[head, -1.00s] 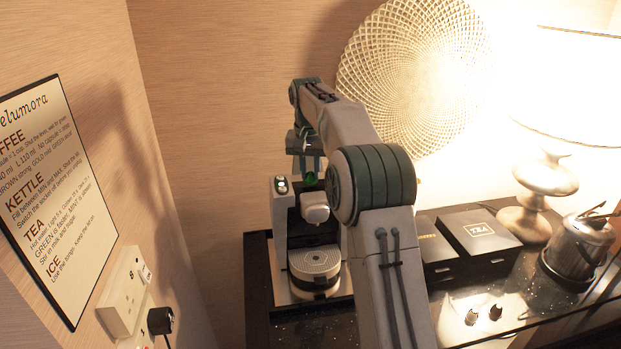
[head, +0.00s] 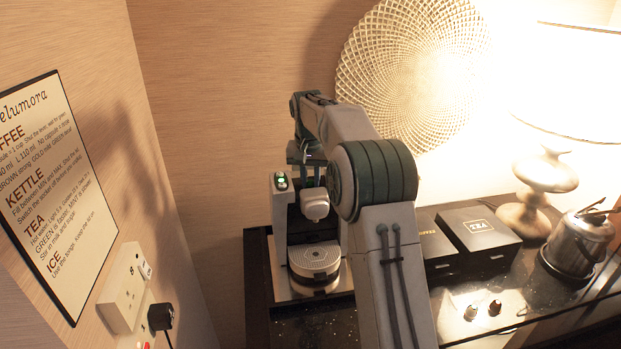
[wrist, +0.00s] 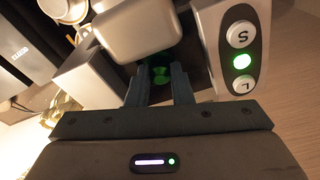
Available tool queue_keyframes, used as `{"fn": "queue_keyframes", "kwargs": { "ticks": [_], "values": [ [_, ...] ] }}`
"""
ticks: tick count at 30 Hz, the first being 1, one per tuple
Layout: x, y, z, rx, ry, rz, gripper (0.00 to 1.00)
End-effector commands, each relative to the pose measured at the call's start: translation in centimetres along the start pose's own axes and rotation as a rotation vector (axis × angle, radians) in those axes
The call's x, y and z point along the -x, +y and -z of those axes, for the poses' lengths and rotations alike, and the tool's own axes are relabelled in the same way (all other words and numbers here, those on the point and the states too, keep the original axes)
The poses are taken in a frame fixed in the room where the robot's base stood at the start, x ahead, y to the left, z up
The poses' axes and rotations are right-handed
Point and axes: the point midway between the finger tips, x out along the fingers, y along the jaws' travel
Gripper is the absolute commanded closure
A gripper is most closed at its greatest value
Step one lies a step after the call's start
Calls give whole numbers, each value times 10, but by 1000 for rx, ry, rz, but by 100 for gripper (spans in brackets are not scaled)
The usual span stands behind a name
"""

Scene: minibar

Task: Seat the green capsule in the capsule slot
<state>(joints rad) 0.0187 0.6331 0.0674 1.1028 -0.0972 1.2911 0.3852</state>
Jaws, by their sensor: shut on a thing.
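The green capsule (wrist: 161,75) shows in the wrist view between the two fingers of my gripper (wrist: 160,82), which is shut on it. In the head view the capsule is hidden, and my gripper (head: 311,172) points down at the top of the coffee machine (head: 281,225). In the wrist view the fingers are at the machine's top, between its rounded light head (wrist: 136,30) and the button panel (wrist: 240,62). The capsule slot itself is hidden by the fingers and capsule, so I cannot tell how deep the capsule sits.
The drip tray (head: 315,262) below the spout is empty. To the right stand a black TEA box (head: 480,230), a metal ice bucket (head: 577,245) and a lamp (head: 545,178). Two loose capsules (head: 483,311) lie at the front. A wall with sockets (head: 127,285) is at left.

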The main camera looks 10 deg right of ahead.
Motion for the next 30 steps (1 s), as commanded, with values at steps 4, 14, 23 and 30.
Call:
{"fn": "queue_keyframes", "kwargs": {
  "ticks": [4,14,23,30],
  "values": [
    [-4,0,-2,1,-10,-2,58],
    [-5,-6,-4,9,-13,2,58],
    [15,-5,-1,7,-9,2,58],
    [71,2,2,-2,-3,1,58]
  ]
}}
